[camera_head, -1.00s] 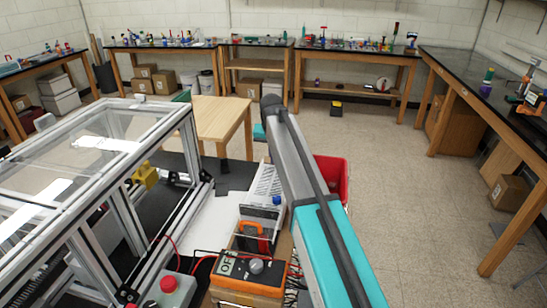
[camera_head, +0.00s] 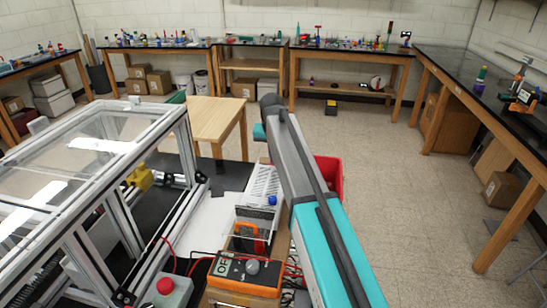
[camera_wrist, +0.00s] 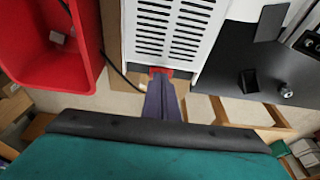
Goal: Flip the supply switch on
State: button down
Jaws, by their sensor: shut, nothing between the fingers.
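The supply is a white box with rows of dark slots (camera_wrist: 172,32), seen at the top of the wrist view. It also shows beside my arm in the head view (camera_head: 266,183). A red part (camera_wrist: 160,70), which looks like the supply switch, sits at the box's near edge. My gripper (camera_wrist: 161,80) has its dark fingers together, with the tips just at this red part. I cannot tell whether they touch it. The fingertips partly cover the red part, so its position is unclear. The head view does not show the fingers.
A red bin (camera_wrist: 50,40) stands close on the left of the wrist view. An orange meter (camera_head: 245,274) and a red-button box (camera_head: 166,290) are near the supply. The extrusion frame (camera_head: 95,180) fills the left. Open floor lies right of my arm.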

jog(key=shift+r+p, duration=1.1)
jog(key=shift+r, duration=0.85)
jog(key=a+b+v, duration=0.2)
jog(key=b+v, duration=0.1)
jog(key=v, duration=0.6)
jog(key=shift+r, duration=0.3)
jog(key=shift+w, duration=0.1)
